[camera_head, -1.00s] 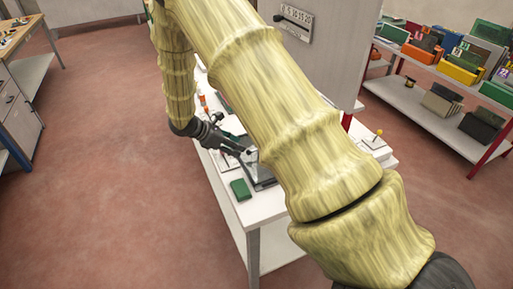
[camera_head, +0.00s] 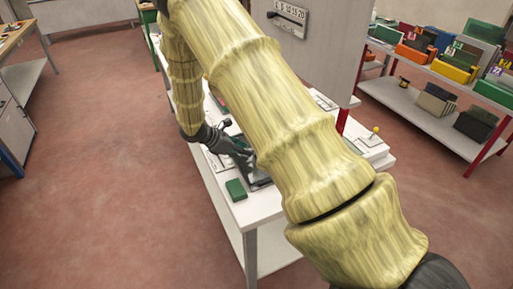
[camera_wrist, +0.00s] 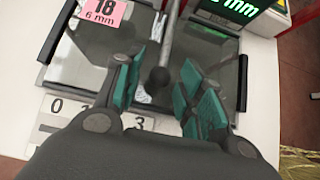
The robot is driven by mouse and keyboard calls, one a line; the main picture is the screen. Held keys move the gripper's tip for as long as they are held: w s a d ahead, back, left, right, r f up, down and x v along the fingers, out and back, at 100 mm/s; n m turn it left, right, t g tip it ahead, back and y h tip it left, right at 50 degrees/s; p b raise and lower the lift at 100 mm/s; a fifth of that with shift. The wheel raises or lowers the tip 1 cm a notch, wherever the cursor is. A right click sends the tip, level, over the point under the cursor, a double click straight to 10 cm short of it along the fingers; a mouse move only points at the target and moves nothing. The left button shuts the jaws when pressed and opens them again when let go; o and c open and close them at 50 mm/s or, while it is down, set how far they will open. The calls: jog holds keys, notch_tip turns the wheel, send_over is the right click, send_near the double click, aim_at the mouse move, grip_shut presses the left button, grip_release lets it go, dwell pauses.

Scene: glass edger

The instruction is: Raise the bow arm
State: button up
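The bow arm is most likely the grey metal rod (camera_wrist: 170,36) with a black ball knob (camera_wrist: 158,77) at its near end, seen in the wrist view. It stands over a dark glass-like plate (camera_wrist: 75,65). I see gaps between the pads and the knob; nothing is visibly gripped. In the head view, my gripper (camera_head: 246,156) is low over the white table (camera_head: 250,211), and my arm hides much of the work area.
A green block (camera_head: 235,190) lies near the table's front edge. A lever with a yellow knob (camera_head: 375,130) stands at the table's right. A shelf of boxes (camera_head: 440,97) stands right; floor at left is clear.

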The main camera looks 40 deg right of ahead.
jog(key=c, duration=0.8)
jog(key=shift+r, duration=0.2)
